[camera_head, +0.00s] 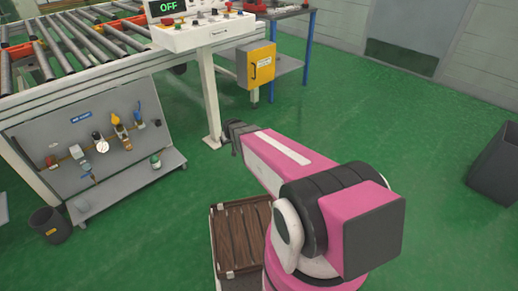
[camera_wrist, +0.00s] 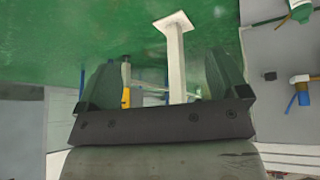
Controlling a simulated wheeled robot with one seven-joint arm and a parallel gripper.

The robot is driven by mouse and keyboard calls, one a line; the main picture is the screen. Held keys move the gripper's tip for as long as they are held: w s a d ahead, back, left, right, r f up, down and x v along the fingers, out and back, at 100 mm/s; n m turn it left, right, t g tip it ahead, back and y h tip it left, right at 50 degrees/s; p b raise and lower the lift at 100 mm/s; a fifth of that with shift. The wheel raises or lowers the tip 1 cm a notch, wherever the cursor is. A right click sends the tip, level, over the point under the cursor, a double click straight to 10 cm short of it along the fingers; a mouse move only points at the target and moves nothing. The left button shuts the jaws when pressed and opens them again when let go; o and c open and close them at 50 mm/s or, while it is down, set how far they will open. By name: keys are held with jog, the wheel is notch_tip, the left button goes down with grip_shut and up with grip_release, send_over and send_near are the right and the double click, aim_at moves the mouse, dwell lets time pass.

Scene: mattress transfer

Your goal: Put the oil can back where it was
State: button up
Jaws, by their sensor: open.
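A small white-and-green container (camera_head: 155,161), which may be the oil can, stands on the low shelf (camera_head: 130,181) below the valve panel in the head view. It is too small there to identify surely. A green-and-white container, probably the same one, shows at the top right edge of the wrist view (camera_wrist: 300,10), upside down and partly cut off. My gripper (camera_wrist: 163,72) is open and empty, its two dark fingers apart. Its dark end (camera_head: 236,131) shows in the head view near the conveyor's front post, right of the panel, away from the container.
The roller conveyor (camera_head: 78,48) and its control box (camera_head: 203,30) stand at the upper left. A yellow box (camera_head: 256,64) hangs behind the post (camera_head: 210,98). A brown slatted crate (camera_head: 243,232) lies beside my arm. A dark bin (camera_head: 50,226) stands left.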

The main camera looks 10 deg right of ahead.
jog(key=s+d+r+g, duration=0.2)
jog(key=s+d+r, duration=0.3)
jog(key=s, duration=0.5)
jog(key=s+d+r+m+g, duration=0.1)
jog(key=s+d+r+g, duration=0.2)
jog(key=s+r, duration=0.4)
jog(key=s+d, duration=0.1)
jog(key=s, duration=0.3)
jog(key=shift+s+d+m+g, duration=0.25)
jog(key=shift+d+m+g, duration=0.05)
jog(key=shift+d, duration=0.05)
